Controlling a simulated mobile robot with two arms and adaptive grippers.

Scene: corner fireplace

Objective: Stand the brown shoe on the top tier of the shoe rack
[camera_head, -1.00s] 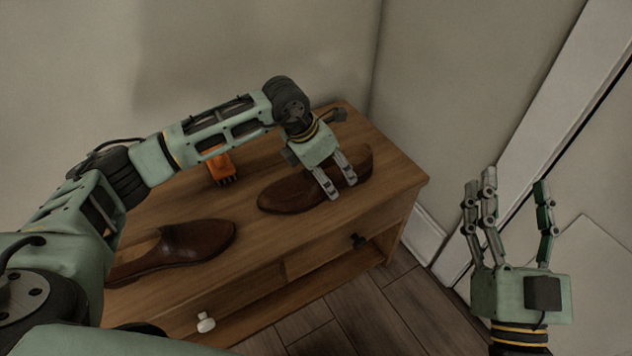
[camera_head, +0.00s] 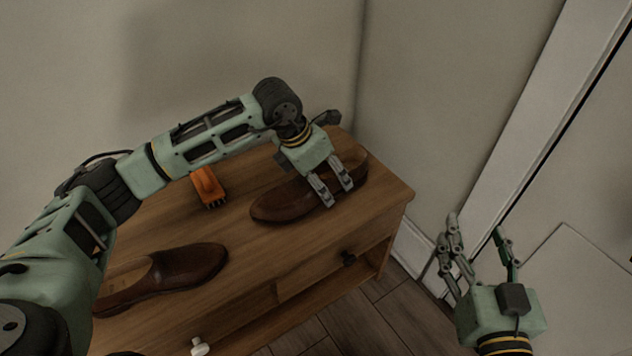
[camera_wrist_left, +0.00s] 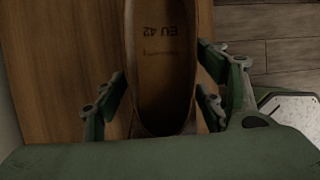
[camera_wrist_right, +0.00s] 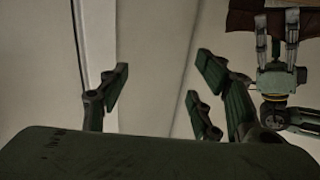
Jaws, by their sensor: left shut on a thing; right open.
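Two brown shoes are on the wooden cabinet top (camera_head: 240,235). The farther brown shoe (camera_head: 283,203) is at the right end, and my left gripper (camera_head: 332,194) is shut on it from above. In the left wrist view the fingers (camera_wrist_left: 160,100) flank this shoe (camera_wrist_left: 163,75), whose insole reads "EU 42". The nearer brown shoe (camera_head: 190,265) lies to the left, apart from the gripper. My right gripper (camera_head: 478,245) is open and empty, right of the cabinet. It also shows in the right wrist view (camera_wrist_right: 160,90). No rack other than this wooden furniture is seen.
An orange brush (camera_head: 208,186) lies on the cabinet top behind the shoes. Walls stand behind and to the right. Dark floor (camera_head: 400,318) is in front.

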